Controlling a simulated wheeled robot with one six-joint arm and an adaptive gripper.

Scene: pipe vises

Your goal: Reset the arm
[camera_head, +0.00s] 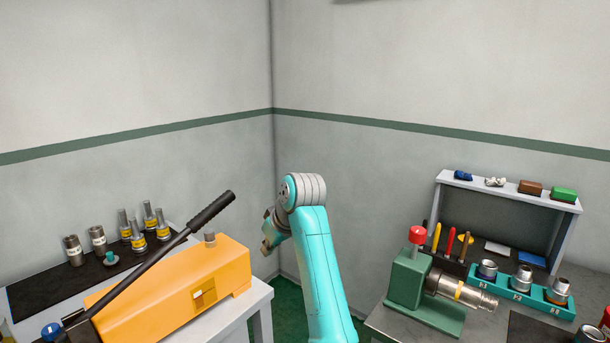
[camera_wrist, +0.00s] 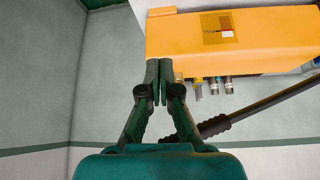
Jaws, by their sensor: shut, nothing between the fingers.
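My gripper shows in the wrist view (camera_wrist: 159,68) with its two dark green fingers together and nothing between them. In that view the fingertips overlap the edge of the orange machine (camera_wrist: 270,45) in the picture; I cannot tell how far apart they are. In the head view my turquoise arm rises in the middle, and its wrist end is bent over to the left, right of the orange machine (camera_head: 190,277). The fingers are mostly hidden from the head view by the wrist.
The orange machine with its long black lever (camera_head: 165,255) stands on the left table, with several metal fittings (camera_head: 137,235) behind it. On the right table are a green pipe vise (camera_head: 420,285), a teal socket holder (camera_head: 515,297) and a grey shelf (camera_head: 445,190). A gap separates the tables.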

